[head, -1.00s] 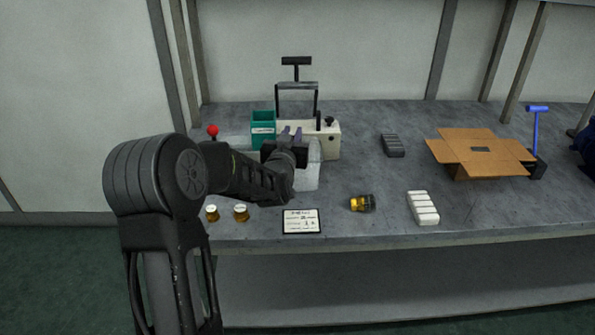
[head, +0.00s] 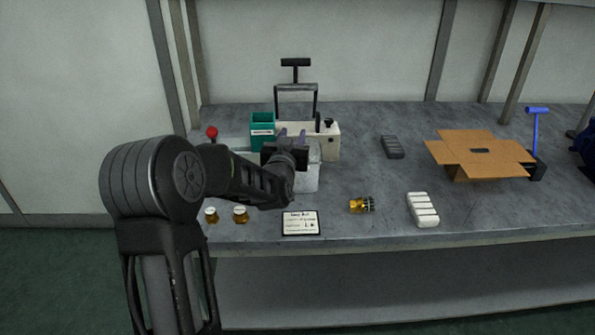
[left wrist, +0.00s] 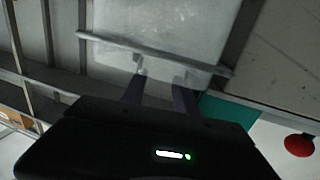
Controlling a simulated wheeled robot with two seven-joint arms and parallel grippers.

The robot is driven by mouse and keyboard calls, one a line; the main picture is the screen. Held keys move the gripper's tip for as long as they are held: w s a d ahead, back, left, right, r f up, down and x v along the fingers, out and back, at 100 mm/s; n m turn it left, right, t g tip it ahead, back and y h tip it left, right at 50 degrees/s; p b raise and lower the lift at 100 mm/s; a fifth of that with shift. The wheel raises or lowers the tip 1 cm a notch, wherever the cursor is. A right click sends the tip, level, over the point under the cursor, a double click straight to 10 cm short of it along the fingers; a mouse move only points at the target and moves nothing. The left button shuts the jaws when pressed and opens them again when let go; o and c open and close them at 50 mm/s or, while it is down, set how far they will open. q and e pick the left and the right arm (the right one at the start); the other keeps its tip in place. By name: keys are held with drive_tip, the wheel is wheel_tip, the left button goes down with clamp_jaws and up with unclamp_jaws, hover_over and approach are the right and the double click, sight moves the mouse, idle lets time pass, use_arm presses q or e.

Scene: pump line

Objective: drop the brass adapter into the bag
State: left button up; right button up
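My left gripper (head: 291,136) is over the back-left of the bench, in front of the white machine. In the left wrist view its two fingers (left wrist: 158,78) stand apart, with nothing visible between them. A pale, translucent bag-like thing (head: 308,180) is below and beside the gripper, partly hidden by my left arm. A brass-and-black fitting (head: 361,205) lies on its side near the front edge. Two small brass pieces with pale tops (head: 211,214) (head: 240,213) stand left of the card. I cannot tell which brass piece is the adapter. My right gripper is out of view.
A teal bin (head: 262,134), a red knob (head: 212,132) and the white machine (head: 329,139) surround the gripper. A printed card (head: 300,223), white block (head: 422,209), grey block (head: 392,146) and open cardboard box (head: 462,147) lie on the bench.

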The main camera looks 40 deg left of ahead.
use_arm(q)
drive_tip(key=v, duration=0.7)
drive_tip(key=shift+s+b, duration=0.3)
drive_tip(key=shift+b, duration=0.15)
drive_tip(key=shift+d, duration=0.1)
